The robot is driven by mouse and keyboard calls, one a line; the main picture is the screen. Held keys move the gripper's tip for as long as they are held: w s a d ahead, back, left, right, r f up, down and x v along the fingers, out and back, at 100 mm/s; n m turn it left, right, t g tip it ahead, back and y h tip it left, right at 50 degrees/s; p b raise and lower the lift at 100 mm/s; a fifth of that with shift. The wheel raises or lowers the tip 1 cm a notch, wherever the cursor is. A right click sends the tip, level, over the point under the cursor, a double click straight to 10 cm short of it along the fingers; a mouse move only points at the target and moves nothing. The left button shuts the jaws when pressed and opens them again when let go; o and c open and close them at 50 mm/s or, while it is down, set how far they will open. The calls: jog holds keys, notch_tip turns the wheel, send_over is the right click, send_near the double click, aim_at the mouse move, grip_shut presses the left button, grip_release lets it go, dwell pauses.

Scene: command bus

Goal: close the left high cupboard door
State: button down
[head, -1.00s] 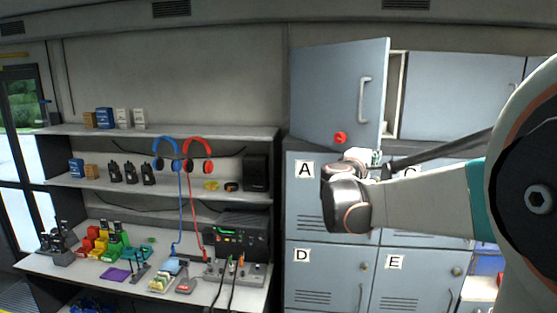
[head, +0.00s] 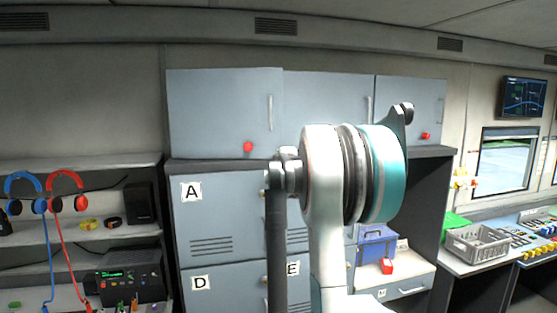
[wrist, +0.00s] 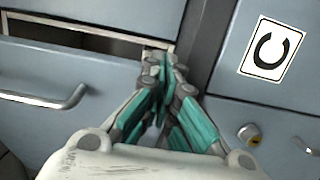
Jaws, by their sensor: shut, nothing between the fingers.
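The left high cupboard door (head: 220,105) is a grey-blue panel with a vertical handle (head: 270,112) and a red knob low on it. In the head view it stands almost in line with the doors beside it. In the wrist view the same door (wrist: 60,125) is slightly ajar, with a dark and pale gap (wrist: 80,38) along its handle-side edge. My gripper (wrist: 165,62) is shut and empty, its fingertips close to that edge at the end of the gap. I cannot tell whether they touch. My arm hides the gripper in the head view.
The middle high door (head: 325,98) and right high door (head: 410,105) look shut. Lettered lockers, with label A (head: 191,191), stand below. Shelves with headphones (head: 65,190) are at left. A grey crate (head: 478,243) and console are at right.

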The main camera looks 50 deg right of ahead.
jog(key=shift+n+t+y, duration=0.8)
jog(key=shift+t+y, duration=0.1)
jog(key=shift+s+d+x, duration=0.15)
jog(key=shift+d+x, duration=0.05)
jog(key=shift+x, duration=0.85)
jog(key=shift+s+d+x, duration=0.15)
jog(key=shift+d+x, duration=0.05)
jog(key=shift+x, duration=0.85)
jog(key=shift+s+d+x, duration=0.15)
jog(key=shift+d+x, duration=0.05)
jog(key=shift+x, duration=0.8)
jog(key=shift+a, duration=0.15)
